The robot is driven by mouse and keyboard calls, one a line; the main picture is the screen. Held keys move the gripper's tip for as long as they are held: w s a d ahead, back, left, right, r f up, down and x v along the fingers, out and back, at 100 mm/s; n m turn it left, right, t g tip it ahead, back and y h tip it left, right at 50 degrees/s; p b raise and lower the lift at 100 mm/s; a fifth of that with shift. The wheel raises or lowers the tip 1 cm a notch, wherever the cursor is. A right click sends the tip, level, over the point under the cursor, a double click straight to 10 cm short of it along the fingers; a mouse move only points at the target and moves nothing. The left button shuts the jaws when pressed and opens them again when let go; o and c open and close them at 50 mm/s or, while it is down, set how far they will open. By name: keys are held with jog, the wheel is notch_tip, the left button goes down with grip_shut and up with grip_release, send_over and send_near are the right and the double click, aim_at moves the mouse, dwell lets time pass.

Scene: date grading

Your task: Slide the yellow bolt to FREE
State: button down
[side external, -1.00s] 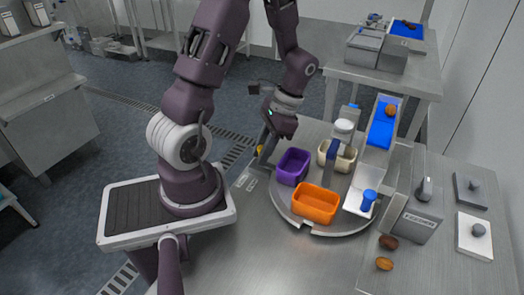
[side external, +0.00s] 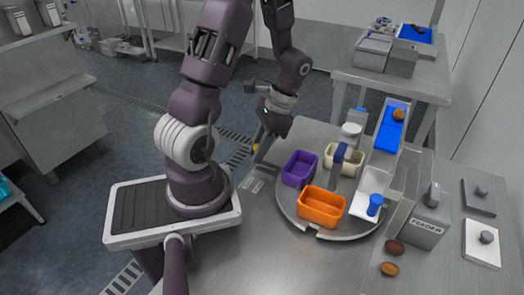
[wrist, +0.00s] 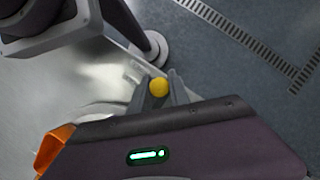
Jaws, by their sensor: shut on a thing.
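The yellow bolt (side external: 256,147) shows as a small yellow knob at the far edge of the steel table, left of the turntable. In the wrist view its round yellow top (wrist: 158,87) sits between my two grey fingers. My gripper (side external: 261,151) points down there and is shut on the bolt's knob. The fingers (wrist: 160,95) hide the knob's sides and the bolt's track. Small label plates (side external: 252,185) lie on the table in front of the bolt; their lettering is too small to read.
A round turntable (side external: 318,233) right of my gripper carries a purple bin (side external: 299,168), an orange bin (side external: 322,207) and a cream bin (side external: 345,160). A grey feeder box (side external: 427,222) stands at right. Two dates (side external: 392,257) lie nearby. The front table is clear.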

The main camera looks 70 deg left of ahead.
jog(key=c, duration=1.4)
grip_release()
jog(key=shift+s+a, duration=0.1)
jog(key=shift+a, duration=0.05)
jog(key=shift+o, duration=0.2)
jog(key=v, duration=0.7)
jog(key=s+d+r+t, duration=0.2)
jog(key=d+r+t, duration=0.3)
jog(key=d+r, duration=0.2)
jog(key=s+d+r+t, duration=0.1)
jog(key=d+r+t, duration=0.4)
jog(key=d, duration=0.6)
jog(key=shift+v, duration=1.1)
